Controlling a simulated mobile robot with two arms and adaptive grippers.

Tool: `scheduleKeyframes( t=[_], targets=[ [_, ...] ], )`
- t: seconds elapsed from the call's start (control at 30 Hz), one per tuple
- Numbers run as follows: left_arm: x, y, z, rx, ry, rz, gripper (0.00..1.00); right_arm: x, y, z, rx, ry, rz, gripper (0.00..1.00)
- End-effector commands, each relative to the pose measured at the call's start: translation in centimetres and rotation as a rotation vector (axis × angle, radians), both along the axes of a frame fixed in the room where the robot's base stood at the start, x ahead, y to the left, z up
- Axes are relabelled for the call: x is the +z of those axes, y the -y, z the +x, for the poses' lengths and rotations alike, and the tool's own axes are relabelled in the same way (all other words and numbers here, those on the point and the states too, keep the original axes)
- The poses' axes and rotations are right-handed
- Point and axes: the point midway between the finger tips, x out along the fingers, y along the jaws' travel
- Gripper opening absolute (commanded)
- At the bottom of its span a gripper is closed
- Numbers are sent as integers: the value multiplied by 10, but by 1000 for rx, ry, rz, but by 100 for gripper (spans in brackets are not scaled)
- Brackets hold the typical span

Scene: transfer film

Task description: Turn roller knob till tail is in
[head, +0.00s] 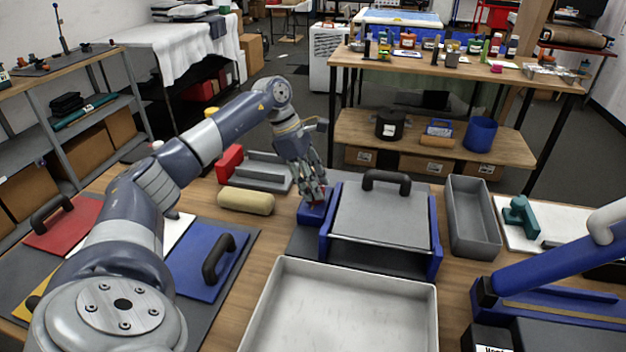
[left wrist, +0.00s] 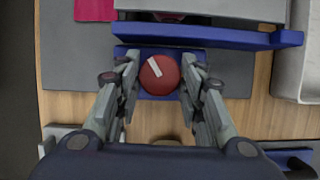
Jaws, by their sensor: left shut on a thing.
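The roller knob (left wrist: 159,75) is round and red with a white line tilted toward the upper left in the left wrist view. It sits on a blue block (head: 310,215) at the left side of a blue-sided machine with a grey top (head: 382,222) and black handle. My left gripper (head: 313,195) reaches down over the block; in the left wrist view its fingers (left wrist: 159,68) are shut on the knob from both sides. A pink-red sheet (left wrist: 95,9) shows at the wrist view's top edge. I cannot tell whether it is the film's tail. My right gripper is not in view.
A large white tray (head: 338,310) lies in front of the machine and a grey bin (head: 472,215) to its right. A cream roll (head: 245,201) and a grey tray (head: 258,177) lie left of the gripper. A blue handled board (head: 200,262) lies front left.

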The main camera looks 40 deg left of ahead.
Motion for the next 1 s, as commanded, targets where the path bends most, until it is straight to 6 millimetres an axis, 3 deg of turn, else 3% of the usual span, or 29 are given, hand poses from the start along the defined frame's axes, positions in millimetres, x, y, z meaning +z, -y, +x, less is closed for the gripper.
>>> scheduleKeyframes(
  t=[0.6,0.63,0.7,1.0],
  targets=[
    [0,0,0,-52,1,-1,12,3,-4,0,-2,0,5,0],
    [0,0,0,-52,1,-1,41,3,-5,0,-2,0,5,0],
    [0,0,0,-52,1,-1,56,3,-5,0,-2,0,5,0],
    [0,0,0,-51,0,0,56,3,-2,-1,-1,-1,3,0]
  ],
)
